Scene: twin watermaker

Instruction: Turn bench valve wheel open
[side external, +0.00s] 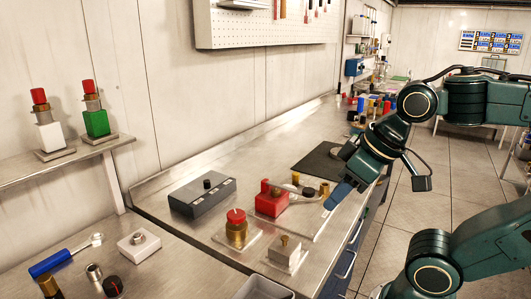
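No plain spoked wheel can be made out on the bench. A brass fitting with a round red top (236,226) stands upright on a square pale plate, and may be the valve. Behind it to the right is a red block (271,199) with a pale pipe-like part and brass fittings beside it.
A dark grey box with a knob (203,196) sits left of the red block. A small brass-topped block (285,252) stands in front. A grey bin (262,288) is at the bottom edge. A black mat (318,163) lies behind. A shelf (60,165) holds two red-topped fittings.

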